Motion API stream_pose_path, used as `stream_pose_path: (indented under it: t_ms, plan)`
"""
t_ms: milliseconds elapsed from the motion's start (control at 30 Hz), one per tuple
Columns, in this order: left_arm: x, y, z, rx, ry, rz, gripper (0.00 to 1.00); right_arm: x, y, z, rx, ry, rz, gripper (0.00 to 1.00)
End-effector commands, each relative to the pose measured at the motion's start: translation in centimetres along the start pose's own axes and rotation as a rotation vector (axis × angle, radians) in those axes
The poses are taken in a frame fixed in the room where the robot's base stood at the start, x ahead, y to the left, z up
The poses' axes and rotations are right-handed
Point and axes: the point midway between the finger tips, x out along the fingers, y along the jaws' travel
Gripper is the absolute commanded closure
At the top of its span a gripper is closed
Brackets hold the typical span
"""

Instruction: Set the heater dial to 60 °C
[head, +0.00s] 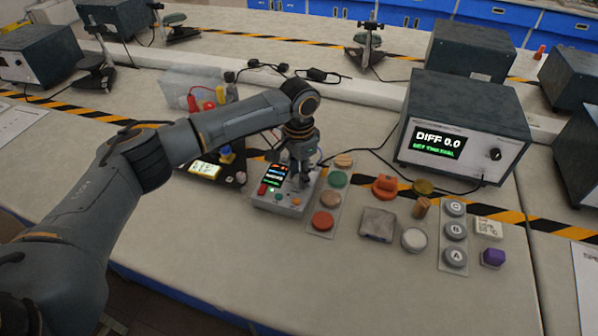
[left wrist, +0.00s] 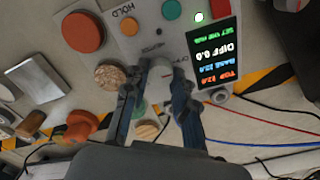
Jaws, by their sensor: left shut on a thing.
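The grey control box (head: 278,207) stands on the bench at mid-picture in the head view, with a small screen and coloured buttons. In the left wrist view its pale round dial (left wrist: 160,75) sits between my left fingers, beside the screen (left wrist: 219,70). The screen shows DIFF 0.0 and BASE and TOP lines that seem to read about 12. My left gripper (head: 300,180) reaches down onto the box from above, and it also shows in the left wrist view (left wrist: 156,86), shut on the dial. The fingers hide part of the dial and its scale, so its setting is unreadable. My right gripper is out of view.
A large instrument (head: 462,130) at the right shows DIFF 0.0 and a green line like SET THE DIAL. A strip of coloured discs (head: 323,220) lies right beside the control box. A dark board with a lit display (head: 205,169) is at its left. Cables run behind.

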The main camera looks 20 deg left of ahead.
Motion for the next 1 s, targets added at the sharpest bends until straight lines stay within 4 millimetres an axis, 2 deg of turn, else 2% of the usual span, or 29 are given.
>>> stream_pose_path:
  t_ms: [167,500,1000]
  plan:
    - [-0.4,0.1,0.1,0.1,-0.003,0.003,1.0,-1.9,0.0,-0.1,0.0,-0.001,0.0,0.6]
    - [-0.3,0.2,0.0,0.407,-0.002,0.003,1.0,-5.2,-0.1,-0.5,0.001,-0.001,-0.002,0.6]
    - [-0.2,0.2,0.0,0.882,0.0,0.002,1.0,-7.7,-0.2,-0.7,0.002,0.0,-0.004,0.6]
